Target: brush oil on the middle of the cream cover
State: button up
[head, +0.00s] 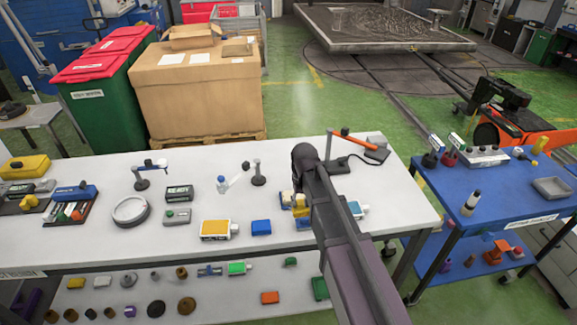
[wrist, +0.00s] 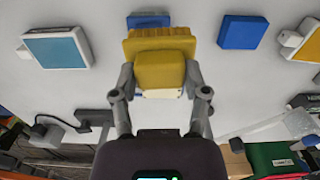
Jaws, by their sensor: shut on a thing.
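My gripper (wrist: 159,80) is shut on a yellow brush (wrist: 160,68) with a ridged, bristle-like edge. The brush is over the white table, and the gripper also shows in the head view (head: 299,203), partly behind my arm. A small cream piece (wrist: 160,94) shows between the fingers; whether it belongs to the brush or is the cream cover, I cannot tell. I cannot tell whether the brush touches anything.
A blue block (head: 261,227) and a white box with an orange top (head: 215,229) lie left of my gripper. A cyan-topped box (wrist: 55,48) lies on the other side. A lamp-like stand with an orange bar (head: 357,142) stands behind. The front table edge is clear.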

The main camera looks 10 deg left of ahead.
jog(key=shift+w, duration=0.3)
jog(key=shift+w+r, duration=0.1)
jog(key=shift+w, duration=0.15)
jog(key=w+a, duration=0.4)
jog(key=w, duration=0.2)
jog(key=w+a+r+p, duration=0.1)
jog(key=w+a, duration=0.2)
jog(key=w, duration=0.3)
jog(key=shift+a+r, duration=0.2)
jog(key=shift+a, duration=0.15)
